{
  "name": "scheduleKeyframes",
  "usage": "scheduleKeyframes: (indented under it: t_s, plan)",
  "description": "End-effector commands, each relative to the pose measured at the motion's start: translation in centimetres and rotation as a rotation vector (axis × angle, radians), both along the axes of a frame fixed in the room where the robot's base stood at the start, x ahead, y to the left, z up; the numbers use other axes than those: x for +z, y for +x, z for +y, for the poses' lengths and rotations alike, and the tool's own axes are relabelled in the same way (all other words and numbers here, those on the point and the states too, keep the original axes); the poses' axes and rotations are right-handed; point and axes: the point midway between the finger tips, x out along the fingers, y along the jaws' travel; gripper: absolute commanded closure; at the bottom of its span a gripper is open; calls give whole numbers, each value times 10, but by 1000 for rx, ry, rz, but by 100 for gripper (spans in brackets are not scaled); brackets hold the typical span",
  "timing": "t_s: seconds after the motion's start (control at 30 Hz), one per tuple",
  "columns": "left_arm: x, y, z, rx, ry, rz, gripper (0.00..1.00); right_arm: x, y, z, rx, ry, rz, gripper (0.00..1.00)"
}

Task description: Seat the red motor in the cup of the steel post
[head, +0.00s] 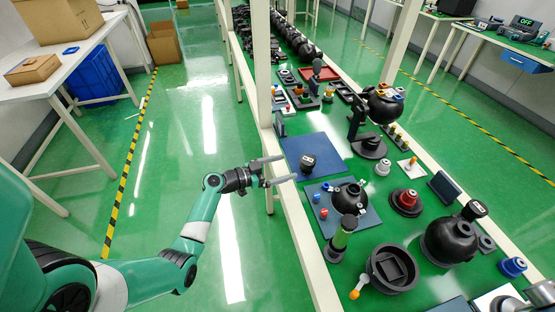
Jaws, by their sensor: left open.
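My left gripper (274,171) reaches in from the left. Its two fingers are spread apart with nothing between them, over the bench's left edge. A red cylindrical part (409,198), which may be the red motor, stands in a round black base on the right of the bench. A smaller red piece (323,213) lies beside a blue piece (316,198) on a blue mat. I cannot tell for certain which is the motor. The steel post is not clearly identifiable; a short pale grey cylinder (383,168) stands near the middle. My right gripper is not in view.
A black dome-shaped assembly (348,196) sits on the lower blue mat (370,217). A dark upright unit (369,146), a black ring housing (391,268) and a black sphere unit (449,241) crowd the bench. The upper blue mat (325,147) is mostly clear.

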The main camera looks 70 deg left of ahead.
Motion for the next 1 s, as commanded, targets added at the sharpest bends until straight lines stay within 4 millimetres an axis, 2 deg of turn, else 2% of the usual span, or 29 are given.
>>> scheduleKeyframes:
  t_s: [0.03, 0.23, 0.37, 0.77, 0.87, 0.97, 1.0]
  plan:
    - [13, -3, 0, -2, -7, 3, 0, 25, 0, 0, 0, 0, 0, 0]
    - [10, -18, -2, -2, -3, 2, 0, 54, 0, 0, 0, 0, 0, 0]
    - [7, -23, -2, 0, -3, 0, 0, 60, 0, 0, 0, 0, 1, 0]
    - [5, -22, -3, -2, 3, -2, 0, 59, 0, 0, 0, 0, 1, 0]
    - [25, -4, -9, -34, 37, 0, 0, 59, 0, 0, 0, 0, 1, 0]
    - [77, 40, -31, -100, 119, -5, 0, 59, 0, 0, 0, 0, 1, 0]
    - [108, 62, -46, -125, 163, -15, 0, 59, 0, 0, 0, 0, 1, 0]
